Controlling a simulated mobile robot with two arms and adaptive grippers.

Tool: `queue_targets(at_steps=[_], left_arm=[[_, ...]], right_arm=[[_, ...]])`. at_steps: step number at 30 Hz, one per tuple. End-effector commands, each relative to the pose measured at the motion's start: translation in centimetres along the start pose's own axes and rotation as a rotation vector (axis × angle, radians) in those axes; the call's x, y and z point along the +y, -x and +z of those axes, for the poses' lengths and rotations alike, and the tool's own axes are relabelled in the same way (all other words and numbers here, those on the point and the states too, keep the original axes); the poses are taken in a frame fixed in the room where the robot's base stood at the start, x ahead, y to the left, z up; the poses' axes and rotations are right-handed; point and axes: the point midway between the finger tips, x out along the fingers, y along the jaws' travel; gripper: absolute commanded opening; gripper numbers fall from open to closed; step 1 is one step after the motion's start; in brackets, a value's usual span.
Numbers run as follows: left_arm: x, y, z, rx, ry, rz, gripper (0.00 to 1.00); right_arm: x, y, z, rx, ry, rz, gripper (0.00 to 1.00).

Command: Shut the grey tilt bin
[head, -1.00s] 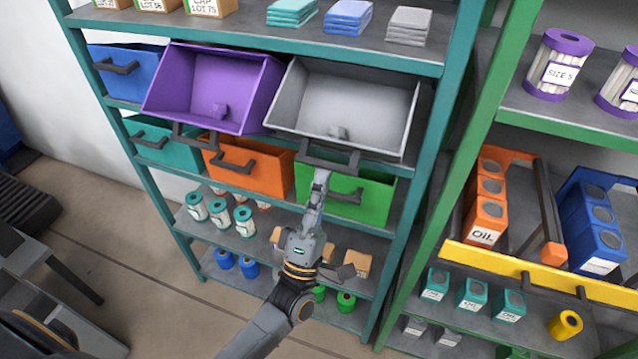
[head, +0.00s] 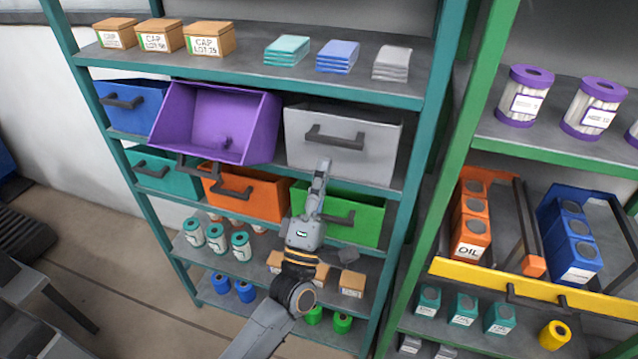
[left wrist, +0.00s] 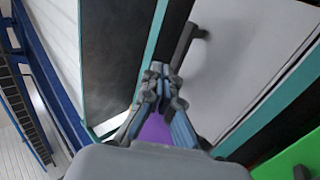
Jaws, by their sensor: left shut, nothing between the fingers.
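The grey tilt bin (head: 342,158) is upright in the rack's bin row, its front face flat toward me and its inside hidden. Its dark handle (head: 336,139) runs across the upper front. My left gripper (head: 324,167) is shut and empty, just below the handle's left half and in front of the grey face. I cannot tell whether the fingertips touch the face. In the left wrist view, the shut fingers (left wrist: 163,84) are near the dark handle (left wrist: 187,44) and the pale grey front (left wrist: 245,45). My right gripper is not in view.
The purple bin (head: 205,122) stands tilted open just left of the grey bin. Blue (head: 128,104), teal (head: 160,172), orange (head: 250,193) and green (head: 360,215) bins are close by. A green rack post (head: 455,170) stands to the right.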

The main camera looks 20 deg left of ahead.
Motion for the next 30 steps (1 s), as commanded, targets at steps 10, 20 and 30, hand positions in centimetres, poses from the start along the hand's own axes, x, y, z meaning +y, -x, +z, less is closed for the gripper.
queue_targets(at_steps=[10, 20, 30], left_arm=[[0.1, -2.4, 0.0, 0.001, 0.0, 0.002, 0.0], [-0.1, -3.9, 0.0, 0.001, 0.0, 0.001, 0.0], [-0.2, -4.4, 0.0, 0.0, 0.0, -0.001, 0.0]], right_arm=[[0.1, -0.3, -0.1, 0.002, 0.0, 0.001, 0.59], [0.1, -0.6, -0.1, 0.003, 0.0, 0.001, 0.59], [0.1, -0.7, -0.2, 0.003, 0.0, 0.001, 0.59]])
